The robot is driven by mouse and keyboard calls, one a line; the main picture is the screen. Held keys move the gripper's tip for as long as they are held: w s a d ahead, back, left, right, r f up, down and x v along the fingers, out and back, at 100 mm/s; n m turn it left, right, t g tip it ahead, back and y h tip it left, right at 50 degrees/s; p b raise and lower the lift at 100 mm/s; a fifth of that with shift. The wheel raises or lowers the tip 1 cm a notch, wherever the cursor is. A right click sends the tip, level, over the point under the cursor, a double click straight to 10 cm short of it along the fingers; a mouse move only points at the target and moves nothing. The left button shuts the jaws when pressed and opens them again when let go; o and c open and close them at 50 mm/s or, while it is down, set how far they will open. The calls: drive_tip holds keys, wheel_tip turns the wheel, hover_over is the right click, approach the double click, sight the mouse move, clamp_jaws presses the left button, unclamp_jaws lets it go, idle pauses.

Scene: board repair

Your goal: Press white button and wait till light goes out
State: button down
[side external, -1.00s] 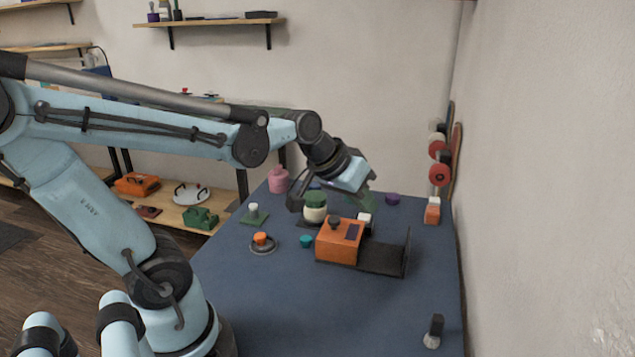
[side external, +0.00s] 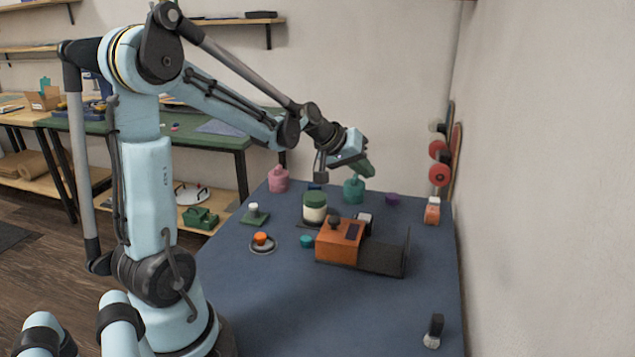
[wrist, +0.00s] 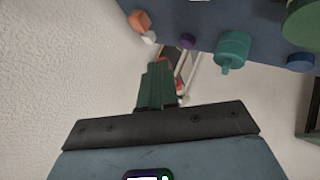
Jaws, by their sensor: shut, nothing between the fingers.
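My gripper (side external: 367,168) is shut and empty, with green fingers. It hangs in the air over the far part of the blue table; its fingers also show in the wrist view (wrist: 155,86). An orange device (side external: 338,243) with a dark knob and a small dark panel sits mid-table. A white-topped piece (side external: 364,217) stands at its far right edge, partly hidden. A white knob (side external: 253,207) stands on a green base at the left. I cannot tell for sure which white part is the button, and no lit light is clear.
An orange knob (side external: 261,238) is at left, an orange-and-white block (side external: 432,210) at right. The front of the blue table (side external: 310,315) is largely clear.

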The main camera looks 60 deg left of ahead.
sight(361, 217)
drive_tip(key=shift+f, duration=4.4)
drive_tip(key=shift+f, duration=0.15)
drive_tip(key=shift+f, duration=0.3)
drive_tip(key=shift+f, duration=0.5)
drive_tip(key=shift+r, duration=0.95)
